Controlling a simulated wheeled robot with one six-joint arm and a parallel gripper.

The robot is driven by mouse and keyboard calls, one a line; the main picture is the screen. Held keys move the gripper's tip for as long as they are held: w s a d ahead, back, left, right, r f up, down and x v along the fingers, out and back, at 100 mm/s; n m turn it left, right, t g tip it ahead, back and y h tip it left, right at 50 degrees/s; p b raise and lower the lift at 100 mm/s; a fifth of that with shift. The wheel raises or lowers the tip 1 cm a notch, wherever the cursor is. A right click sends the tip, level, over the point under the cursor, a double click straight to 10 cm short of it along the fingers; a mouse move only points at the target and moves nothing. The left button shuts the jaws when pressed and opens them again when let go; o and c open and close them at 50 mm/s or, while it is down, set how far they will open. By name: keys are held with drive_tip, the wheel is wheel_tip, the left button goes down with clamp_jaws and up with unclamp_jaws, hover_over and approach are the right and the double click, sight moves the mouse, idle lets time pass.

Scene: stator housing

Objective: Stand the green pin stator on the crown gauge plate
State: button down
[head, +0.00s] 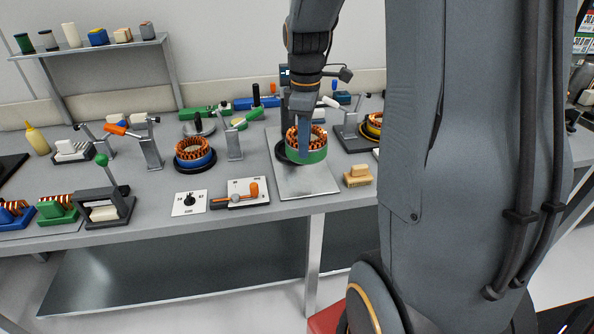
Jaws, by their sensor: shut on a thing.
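The green pin stator (316,156) is a green ring with an orange copper winding crown on top, upright at the middle of the bench. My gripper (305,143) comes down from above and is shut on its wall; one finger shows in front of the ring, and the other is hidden. Below is a bare grey metal plate (305,184), which looks like the crown gauge plate. A dark round edge (281,153) shows at the stator's left. I cannot tell whether the stator touches the plate or hangs just above it.
A blue stator (194,160) on a black base stands left, and another wound stator (374,126) sits right behind my arm. The plate's front is clear.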

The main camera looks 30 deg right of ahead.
drive_tip(key=shift+f+p, duration=1)
drive_tip(key=shift+f, duration=3.85)
drive_tip(key=shift+f, duration=0.15)
drive_tip(key=c, duration=1.7)
unclamp_jaws()
wheel_tip(320, 180, up, 12)
drive_tip(key=b, duration=0.2)
drive_tip(key=shift+b, duration=0.3)
drive_tip(key=s+a+f+m, duration=0.2)
drive_tip(key=s+a+m, duration=0.1)
drive_tip(key=s+a, duration=0.1)
drive_tip(key=s+a+f+m, duration=0.3)
drive_tip(key=s+a, duration=0.1)
drive_tip(key=s+a+f+m+t, duration=0.1)
drive_tip(key=s+a+f+m, duration=0.1)
drive_tip(key=s+a+m, duration=0.1)
drive_tip(key=shift+s+a+f+m, duration=0.2)
drive_tip(key=shift+s+a+m, duration=0.2)
drive_tip(key=shift+a+m, duration=0.3)
